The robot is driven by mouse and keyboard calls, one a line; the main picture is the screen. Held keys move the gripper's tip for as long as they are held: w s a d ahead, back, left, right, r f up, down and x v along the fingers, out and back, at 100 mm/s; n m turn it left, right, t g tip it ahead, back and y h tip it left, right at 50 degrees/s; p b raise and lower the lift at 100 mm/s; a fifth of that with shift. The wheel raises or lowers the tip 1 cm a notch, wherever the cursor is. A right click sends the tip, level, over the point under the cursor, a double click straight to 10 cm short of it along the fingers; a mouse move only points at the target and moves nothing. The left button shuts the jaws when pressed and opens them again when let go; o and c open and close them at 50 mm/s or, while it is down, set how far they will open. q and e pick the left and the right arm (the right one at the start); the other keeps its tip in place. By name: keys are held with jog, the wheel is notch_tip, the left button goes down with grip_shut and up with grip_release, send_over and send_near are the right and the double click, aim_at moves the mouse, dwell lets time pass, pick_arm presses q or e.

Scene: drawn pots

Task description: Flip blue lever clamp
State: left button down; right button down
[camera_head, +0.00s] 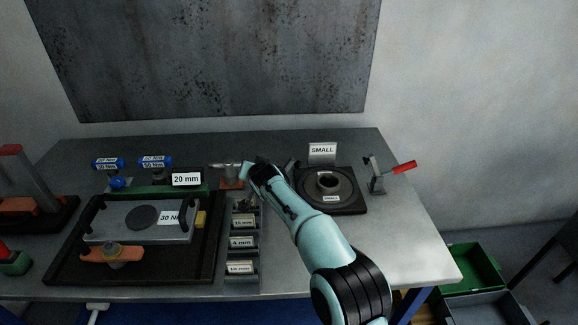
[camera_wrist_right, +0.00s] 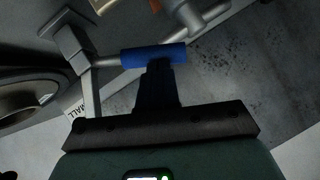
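The blue lever clamp shows in the right wrist view as a blue handle (camera_wrist_right: 140,56) on a grey metal arm and bracket (camera_wrist_right: 72,40). In the head view my right arm hides it. My right gripper (camera_wrist_right: 158,66) has its dark fingers together, with no gap between them. Their tips overlap the blue handle in the right wrist view; I cannot tell whether they touch it. The handle lies crosswise to the fingers. In the head view the right gripper (camera_head: 254,166) is at the back middle of the table. My left gripper is not in view.
A red-handled clamp (camera_head: 402,167) stands right of a dark ring fixture (camera_head: 350,203) by a SMALL sign (camera_head: 322,149). A black tray (camera_head: 60,268), labelled bins (camera_head: 243,256) and a grey cylinder on an orange block (camera_head: 231,183) lie left. The front right tabletop is clear.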

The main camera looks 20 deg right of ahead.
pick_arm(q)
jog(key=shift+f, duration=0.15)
pick_arm(e)
jog(key=shift+w+f, duration=0.1)
jog(key=shift+f, duration=0.15)
jog(key=shift+h, duration=0.3)
